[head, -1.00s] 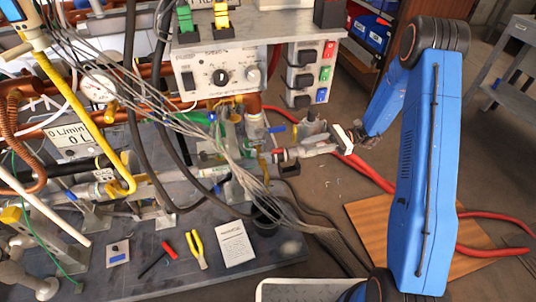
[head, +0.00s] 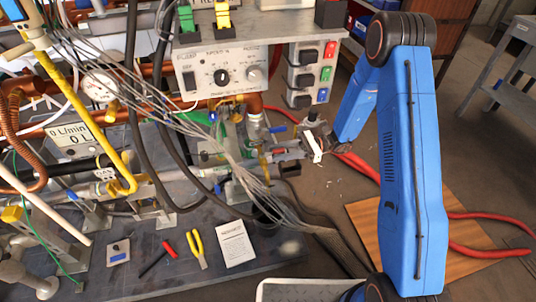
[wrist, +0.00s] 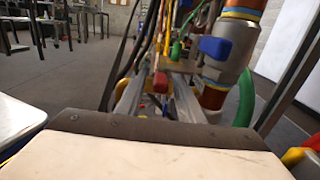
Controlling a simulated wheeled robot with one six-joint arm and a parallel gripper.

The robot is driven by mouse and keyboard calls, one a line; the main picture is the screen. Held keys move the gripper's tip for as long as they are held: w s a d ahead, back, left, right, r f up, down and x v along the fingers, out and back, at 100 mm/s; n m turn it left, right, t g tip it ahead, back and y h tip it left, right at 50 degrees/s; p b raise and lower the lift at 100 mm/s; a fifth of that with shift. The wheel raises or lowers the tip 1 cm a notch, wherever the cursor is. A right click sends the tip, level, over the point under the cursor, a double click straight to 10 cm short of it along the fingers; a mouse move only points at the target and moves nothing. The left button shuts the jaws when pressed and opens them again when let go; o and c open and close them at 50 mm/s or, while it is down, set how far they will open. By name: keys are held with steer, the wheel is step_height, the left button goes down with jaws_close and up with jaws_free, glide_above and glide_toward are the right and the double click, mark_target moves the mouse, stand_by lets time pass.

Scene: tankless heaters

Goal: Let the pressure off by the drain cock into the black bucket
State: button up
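My gripper (head: 285,153) is at the right end of the pipework, below the grey control box. In the wrist view its two grey fingers (wrist: 157,98) stand apart. A small red handle (wrist: 162,80) shows just ahead of the gap between them, perhaps the drain cock; I cannot tell whether they touch it. A dark round container (head: 264,215), perhaps the black bucket, is at the bench's right edge, partly hidden by grey cables.
Loose grey cables (head: 215,145) hang across the pipework near my gripper. The control box (head: 222,75) is just above. Pliers (head: 197,248), a screwdriver and a paper card (head: 235,243) lie on the bench. A red hose (head: 362,167) and wooden board (head: 372,225) are on the floor at right.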

steer(key=shift+x, duration=2.2)
jaws_close()
